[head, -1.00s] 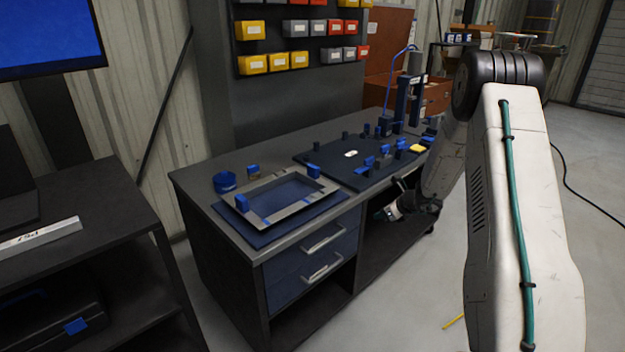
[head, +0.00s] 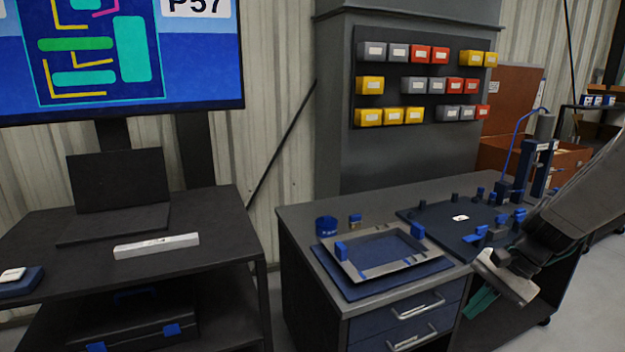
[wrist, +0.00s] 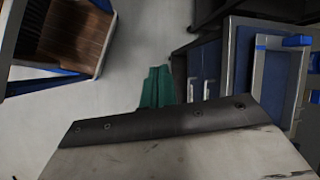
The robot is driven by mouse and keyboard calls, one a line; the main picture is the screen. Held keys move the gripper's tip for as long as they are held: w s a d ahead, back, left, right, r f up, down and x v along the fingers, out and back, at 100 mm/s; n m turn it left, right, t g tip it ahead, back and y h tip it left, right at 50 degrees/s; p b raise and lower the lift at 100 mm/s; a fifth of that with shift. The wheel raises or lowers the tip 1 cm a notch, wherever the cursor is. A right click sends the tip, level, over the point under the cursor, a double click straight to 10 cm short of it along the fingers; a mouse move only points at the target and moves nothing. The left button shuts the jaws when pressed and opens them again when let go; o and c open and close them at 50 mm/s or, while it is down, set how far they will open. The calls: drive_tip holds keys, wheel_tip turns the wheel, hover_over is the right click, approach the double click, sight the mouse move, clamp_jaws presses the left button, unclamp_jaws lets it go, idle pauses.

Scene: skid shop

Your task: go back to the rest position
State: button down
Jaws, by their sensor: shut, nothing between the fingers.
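My gripper (head: 478,305) is at the right of the head view, in front of the workbench's drawers and open side. Its green fingers point down and to the left. In the wrist view the green fingers (wrist: 157,88) lie side by side, closed with nothing between them, above the pale floor. My gripper touches nothing that I can see. Part of my arm runs off the right edge of the head view.
The workbench (head: 300,212) carries a grey frame tray (head: 350,268) on a blue mat, a blue cup (head: 326,226) and a dark fixture board (head: 425,222). A dark table (head: 60,258) with a laptop (head: 118,190) stands left. Open floor (wrist: 100,120) lies below my gripper.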

drive_tip(key=s+a+r+n+h, duration=0.1)
drive_tip(key=s+r+n+h, duration=0.1)
drive_tip(key=s, duration=0.5)
drive_tip(key=s+a+r+n+t+h, duration=0.1)
drive_tip(key=s+a+r+n+h, duration=0.1)
drive_tip(key=s+r+n, duration=0.3)
drive_tip(key=s+a+r+n+h, duration=0.2)
drive_tip(key=s+r, duration=0.3)
drive_tip(key=s, duration=0.4)
drive_tip(key=shift+s+a+r+n+t, duration=0.2)
drive_tip(key=shift+r+n+t, duration=0.15)
drive_tip(key=shift+n, duration=0.45)
